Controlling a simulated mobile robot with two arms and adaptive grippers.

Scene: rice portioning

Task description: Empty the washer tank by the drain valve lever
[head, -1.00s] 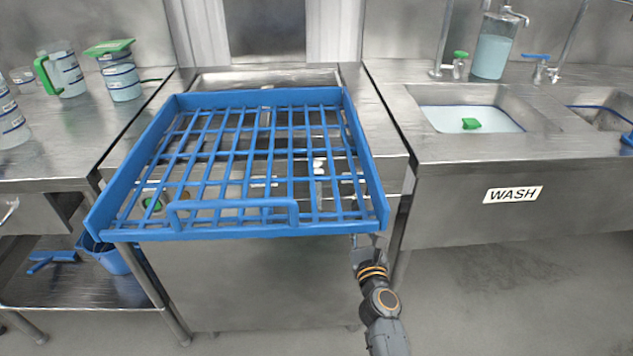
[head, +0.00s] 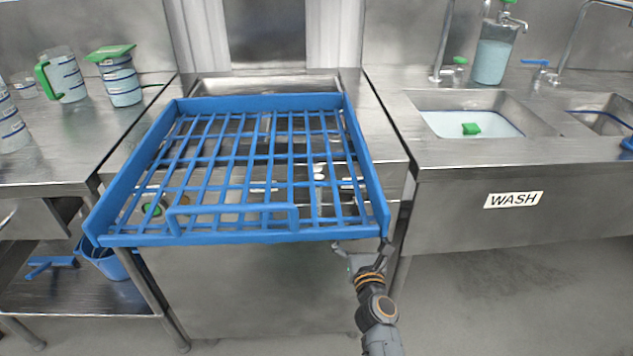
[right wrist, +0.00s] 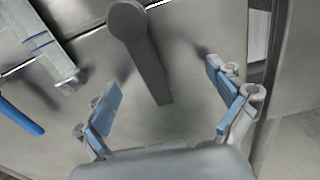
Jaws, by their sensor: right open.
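The steel washer body (head: 250,290) stands in the middle of the head view, under a blue rack. A dark grey lever with a round end (right wrist: 140,50), apparently the drain valve lever, shows in the right wrist view. My right gripper (head: 362,250) is at the front right corner of the washer, just below the rack's edge. In the right wrist view my right gripper (right wrist: 163,85) is open, its blue-padded fingers spread wide. The lever's narrow end reaches into the picture between them, with no visible contact. The lever cannot be made out in the head view. My left gripper is out of view.
The blue rack (head: 280,238) overhangs the washer's front. The wash sink (head: 540,126) is right; jugs (head: 65,80) stand on the left counter. A blue bucket (head: 112,264) sits on the lower shelf. The floor (head: 510,300) at right is clear.

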